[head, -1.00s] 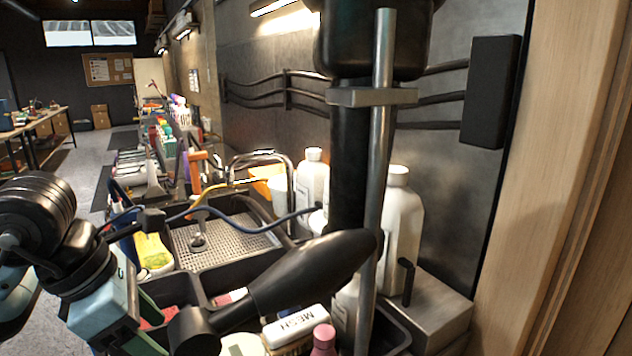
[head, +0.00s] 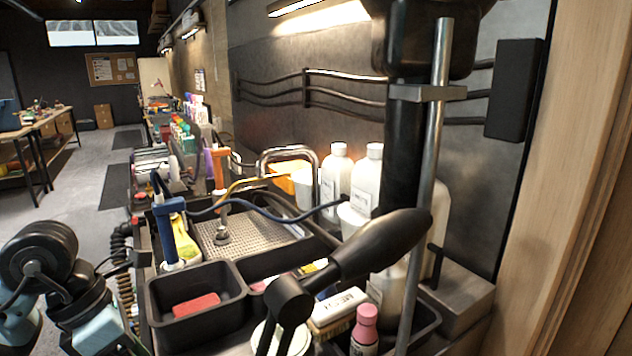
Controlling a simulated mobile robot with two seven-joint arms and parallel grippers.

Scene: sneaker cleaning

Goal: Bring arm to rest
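My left arm comes in at the lower left, with its black wrist and pale teal gripper body (head: 98,334) low in the head view. The fingers are mostly cut off by the bottom edge, so I cannot tell whether they are open or shut. No held object shows. The gripper body is left of the black bin (head: 160,298) and apart from the blue-handled tool (head: 174,228). My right gripper is not in view.
A black tapered tool (head: 385,243) and a metal pole (head: 432,170) stand in front. A perforated sink tray (head: 243,232), white bottles (head: 367,178), a brush (head: 338,308) and a pink bottle (head: 366,325) crowd the bench. Open floor (head: 95,170) lies at left.

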